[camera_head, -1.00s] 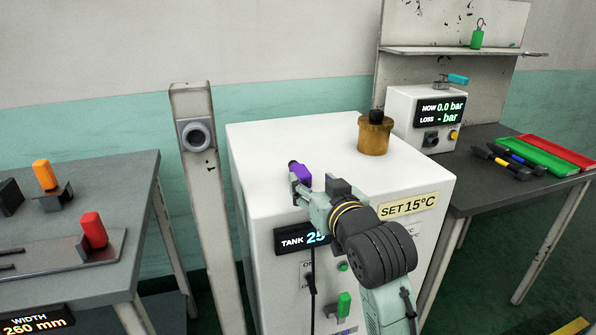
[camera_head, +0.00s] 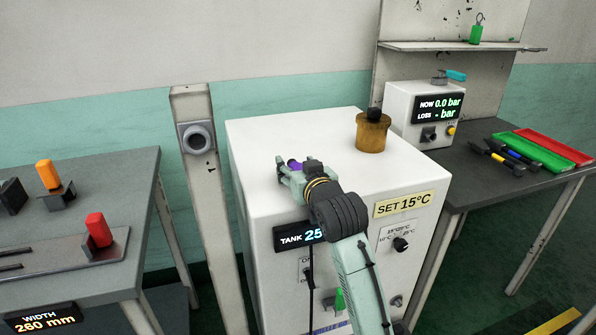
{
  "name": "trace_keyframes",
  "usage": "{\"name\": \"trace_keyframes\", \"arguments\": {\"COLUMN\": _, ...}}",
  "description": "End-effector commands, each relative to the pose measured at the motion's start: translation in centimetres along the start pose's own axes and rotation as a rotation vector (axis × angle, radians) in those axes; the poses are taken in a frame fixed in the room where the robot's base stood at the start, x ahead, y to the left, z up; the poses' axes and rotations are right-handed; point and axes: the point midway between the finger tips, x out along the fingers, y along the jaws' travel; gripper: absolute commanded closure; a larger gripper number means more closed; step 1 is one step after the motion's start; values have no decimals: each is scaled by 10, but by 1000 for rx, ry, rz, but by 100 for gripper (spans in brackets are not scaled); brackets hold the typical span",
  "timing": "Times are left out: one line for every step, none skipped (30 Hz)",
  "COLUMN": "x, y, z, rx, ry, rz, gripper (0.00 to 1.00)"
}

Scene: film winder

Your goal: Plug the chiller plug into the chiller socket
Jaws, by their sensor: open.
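The chiller is a white cabinet (camera_head: 262,150) with a "TANK 25" display (camera_head: 297,236) on its front. A small purple piece (camera_head: 295,164), which looks like the chiller plug, is at the left part of its top and is mostly hidden by my gripper. My gripper (camera_head: 291,170) is open, with its fingers close to the purple piece; I cannot tell whether they touch it. A grey round socket (camera_head: 197,137), which looks like the chiller socket, is on the upright post to the left of the chiller. Its opening is empty.
A brass pot (camera_head: 372,134) with a black knob stands at the back right of the chiller top. A dark cable (camera_head: 311,272) hangs down the chiller front. A workbench (camera_head: 95,180) stands left of the post, another bench (camera_head: 465,190) right. The air between chiller and post is clear.

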Motion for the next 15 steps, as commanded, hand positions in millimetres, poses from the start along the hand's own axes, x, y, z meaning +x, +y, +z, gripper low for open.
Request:
{"name": "trace_keyframes", "arguments": {"x": 0, "y": 0, "z": 0, "rx": 0, "ry": 0, "rz": 0, "gripper": 47}}
{"name": "trace_keyframes", "arguments": {"x": 0, "y": 0, "z": 0, "rx": 0, "ry": 0, "rz": 0, "gripper": 47}}
{"name": "trace_keyframes", "arguments": {"x": 0, "y": 0, "z": 0, "rx": 0, "ry": 0, "rz": 0, "gripper": 48}}
{"name": "trace_keyframes", "arguments": {"x": 0, "y": 0, "z": 0, "rx": 0, "ry": 0, "rz": 0, "gripper": 50}}
{"name": "trace_keyframes", "arguments": {"x": 0, "y": 0, "z": 0, "rx": 0, "ry": 0, "rz": 0, "gripper": 52}}
{"name": "trace_keyframes", "arguments": {"x": 0, "y": 0, "z": 0, "rx": 0, "ry": 0, "rz": 0, "gripper": 55}}
{"name": "trace_keyframes", "arguments": {"x": 0, "y": 0, "z": 0, "rx": 0, "ry": 0, "rz": 0, "gripper": 57}}
{"name": "trace_keyframes", "arguments": {"x": 0, "y": 0, "z": 0, "rx": 0, "ry": 0, "rz": 0, "gripper": 59}}
{"name": "trace_keyframes", "arguments": {"x": 0, "y": 0, "z": 0, "rx": 0, "ry": 0, "rz": 0, "gripper": 61}}
{"name": "trace_keyframes", "arguments": {"x": 0, "y": 0, "z": 0, "rx": 0, "ry": 0, "rz": 0, "gripper": 63}}
{"name": "trace_keyframes", "arguments": {"x": 0, "y": 0, "z": 0, "rx": 0, "ry": 0, "rz": 0, "gripper": 65}}
{"name": "trace_keyframes", "arguments": {"x": 0, "y": 0, "z": 0, "rx": 0, "ry": 0, "rz": 0, "gripper": 68}}
{"name": "trace_keyframes", "arguments": {"x": 0, "y": 0, "z": 0, "rx": 0, "ry": 0, "rz": 0, "gripper": 70}}
{"name": "trace_keyframes", "arguments": {"x": 0, "y": 0, "z": 0, "rx": 0, "ry": 0, "rz": 0, "gripper": 72}}
{"name": "trace_keyframes", "arguments": {"x": 0, "y": 0, "z": 0, "rx": 0, "ry": 0, "rz": 0, "gripper": 75}}
